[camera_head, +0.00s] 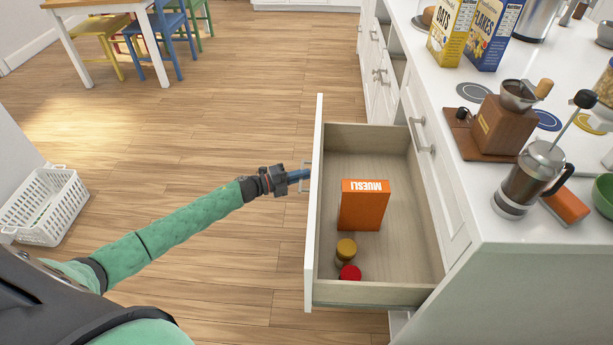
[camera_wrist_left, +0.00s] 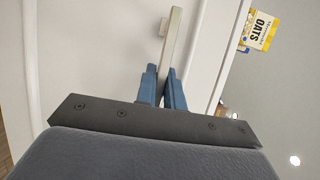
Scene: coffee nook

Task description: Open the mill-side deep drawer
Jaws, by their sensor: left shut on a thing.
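The deep drawer (camera_head: 316,215) below the coffee mill (camera_head: 503,125) is pulled far out of the white cabinet. Inside it lie an orange muesli box (camera_head: 364,205) and two small jars, one with a yellow-brown lid (camera_head: 346,248) and one with a red lid (camera_head: 350,272). My left gripper (camera_head: 303,176) is at the outer side of the drawer front, at its handle. In the left wrist view its blue fingers (camera_wrist_left: 166,90) are shut on the metal bar handle (camera_wrist_left: 172,45). My right gripper is not in view.
A French press (camera_head: 535,178), an orange object (camera_head: 566,207) and cereal boxes (camera_head: 452,30) stand on the counter. A white basket (camera_head: 45,205) is on the floor at left. A table with chairs is at the back left. The wooden floor between is clear.

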